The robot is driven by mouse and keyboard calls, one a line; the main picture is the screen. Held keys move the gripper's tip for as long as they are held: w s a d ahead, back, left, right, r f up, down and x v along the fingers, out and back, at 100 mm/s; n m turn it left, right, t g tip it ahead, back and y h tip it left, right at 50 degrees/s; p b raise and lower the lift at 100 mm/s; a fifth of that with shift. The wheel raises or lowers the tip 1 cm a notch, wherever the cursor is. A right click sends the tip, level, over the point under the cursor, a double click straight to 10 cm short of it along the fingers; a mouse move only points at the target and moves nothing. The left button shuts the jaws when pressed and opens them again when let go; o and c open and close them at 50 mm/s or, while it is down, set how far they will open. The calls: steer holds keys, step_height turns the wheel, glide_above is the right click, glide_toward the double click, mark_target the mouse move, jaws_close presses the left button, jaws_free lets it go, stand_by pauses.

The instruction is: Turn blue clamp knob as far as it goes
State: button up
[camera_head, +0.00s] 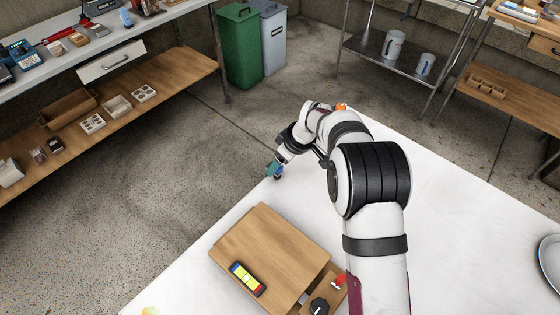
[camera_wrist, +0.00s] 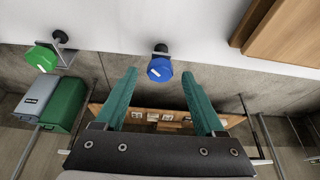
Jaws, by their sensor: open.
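The blue clamp knob (camera_wrist: 160,69) shows in the wrist view on a dark stem at the edge of the white table (camera_wrist: 180,20). It has a small white mark on its face. My gripper (camera_wrist: 160,74) is open, with one teal finger on each side of the knob near the fingertips. Gaps show between both fingers and the knob, and nothing is held. In the head view my gripper (camera_head: 273,170) is small at the table's far left edge. I cannot clearly make out the knob there.
A green knob (camera_wrist: 40,58) on a similar clamp stands left of the blue one in the wrist view. A wooden box (camera_head: 268,240) lies on the table, bearing a coloured strip (camera_head: 246,279). Green (camera_head: 240,45) and grey (camera_head: 273,42) bins stand on the floor beyond.

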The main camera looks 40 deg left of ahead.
steer(key=shift+a+f, duration=0.2)
steer(key=shift+f, duration=0.3)
jaws_close()
